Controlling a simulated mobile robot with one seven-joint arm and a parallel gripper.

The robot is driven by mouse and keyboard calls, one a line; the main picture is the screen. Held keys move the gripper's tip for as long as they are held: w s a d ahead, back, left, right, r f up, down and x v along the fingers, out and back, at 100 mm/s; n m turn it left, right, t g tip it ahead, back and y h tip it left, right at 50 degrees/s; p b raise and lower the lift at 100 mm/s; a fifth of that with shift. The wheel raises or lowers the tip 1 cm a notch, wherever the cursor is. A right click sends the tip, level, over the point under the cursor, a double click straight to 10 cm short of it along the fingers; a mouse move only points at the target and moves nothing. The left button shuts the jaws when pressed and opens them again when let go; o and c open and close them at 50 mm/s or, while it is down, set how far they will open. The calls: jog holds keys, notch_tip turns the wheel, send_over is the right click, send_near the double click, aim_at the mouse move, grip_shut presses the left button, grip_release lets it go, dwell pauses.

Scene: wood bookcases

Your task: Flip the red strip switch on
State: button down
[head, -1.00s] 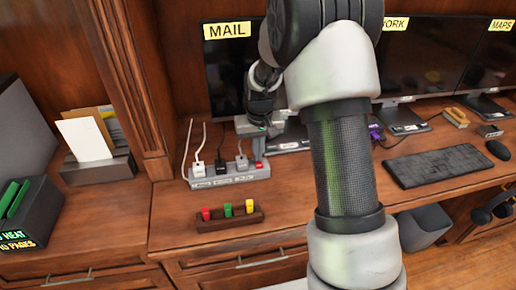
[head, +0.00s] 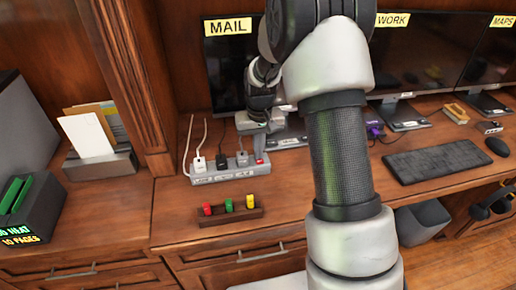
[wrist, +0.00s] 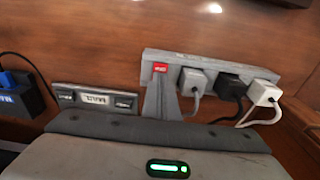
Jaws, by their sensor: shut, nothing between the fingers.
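The grey power strip (head: 218,177) lies on the desk below the MAIL monitor. The red switch (head: 259,161) is at its right end. In the wrist view the strip (wrist: 222,64) runs across the upper right, with the red switch (wrist: 160,67) at its left end. My gripper (wrist: 160,80) is shut and empty. Its fingertips overlap the lower edge of the switch in that view; I cannot tell whether they touch it. In the head view my gripper (head: 257,146) is just above the strip's right end. The switch's position is not readable.
Several plugs with cords stand in the strip, including a black plug (head: 222,160) and a grey plug (head: 242,158). A wooden holder (head: 230,216) with red, green and yellow pieces is in front. A monitor (head: 229,79) rises behind. A keyboard (head: 437,158) lies right.

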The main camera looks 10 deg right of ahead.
aim_at(260, 162)
jog(key=shift+s+f, duration=0.1)
jog(key=shift+s, duration=0.45)
jog(key=shift+w+r+p, duration=0.1)
jog(key=shift+r+p, duration=0.3)
jog(key=shift+r, duration=0.15)
notch_tip(260, 162, up, 13)
jog(key=s+p, duration=0.1)
jog(key=p, duration=0.2)
jog(key=shift+s, duration=0.4)
jog(key=shift+p, duration=0.4)
jog(key=w+p, duration=0.1)
jog(key=p, duration=0.8)
jog(key=shift+w+d+r+t, duration=0.1)
jog(key=shift+w+t, duration=0.05)
jog(key=shift+t, duration=0.15)
